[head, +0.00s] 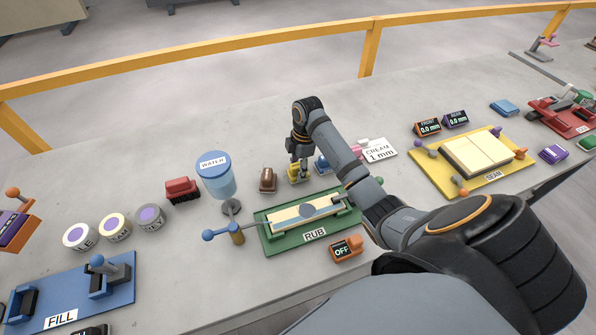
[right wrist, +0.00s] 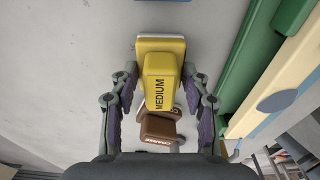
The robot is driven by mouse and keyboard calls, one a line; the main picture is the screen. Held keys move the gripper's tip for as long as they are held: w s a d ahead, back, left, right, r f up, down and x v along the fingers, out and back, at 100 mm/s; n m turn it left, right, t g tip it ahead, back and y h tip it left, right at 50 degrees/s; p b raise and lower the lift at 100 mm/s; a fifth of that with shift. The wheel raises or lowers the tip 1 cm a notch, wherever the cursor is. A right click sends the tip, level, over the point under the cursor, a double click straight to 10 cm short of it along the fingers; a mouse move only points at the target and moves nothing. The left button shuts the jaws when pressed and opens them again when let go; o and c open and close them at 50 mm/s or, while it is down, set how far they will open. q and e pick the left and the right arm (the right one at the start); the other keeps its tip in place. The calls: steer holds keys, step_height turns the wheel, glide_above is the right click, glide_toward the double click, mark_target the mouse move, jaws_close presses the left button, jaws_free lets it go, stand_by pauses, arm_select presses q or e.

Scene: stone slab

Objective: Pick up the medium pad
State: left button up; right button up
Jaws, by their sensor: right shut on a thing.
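The medium pad (right wrist: 158,85) is yellow with the word MEDIUM on it, and it lies between the fingers of my right gripper (right wrist: 159,108) in the right wrist view. The fingers are shut on its sides. In the head view the yellow pad (head: 295,175) is low at the slab, under my right gripper (head: 299,165), which points straight down and partly hides it. I cannot tell whether the pad touches the slab. My left gripper is not in view.
A brown pad (head: 268,180) stands just left of the yellow one, and a blue pad (head: 322,165) just right. The green RUB fixture (head: 275,245) lies in front. The WATER jar (head: 217,178) stands to the left. A yellow rail (head: 200,62) runs behind.

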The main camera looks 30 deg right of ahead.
mark_target(298, 167)
steer(key=shift+r, duration=0.3)
steer(key=r, duration=0.1)
steer(key=r+b, duration=0.1)
steer(key=r, duration=0.1)
steer(key=shift+s+a+r, duration=0.1)
steer(key=shift+s+r, duration=0.2)
steer(key=shift+s, duration=0.1)
steer(key=s+a+r+p, duration=0.4)
steer(key=s+r, duration=0.4)
steer(key=s, duration=0.4)
steer(key=shift+s+a+r+p, duration=0.15)
steer(key=shift+s+r+p, duration=0.2)
steer(key=shift+p, duration=0.45)
steer(key=shift+w+r, duration=0.1)
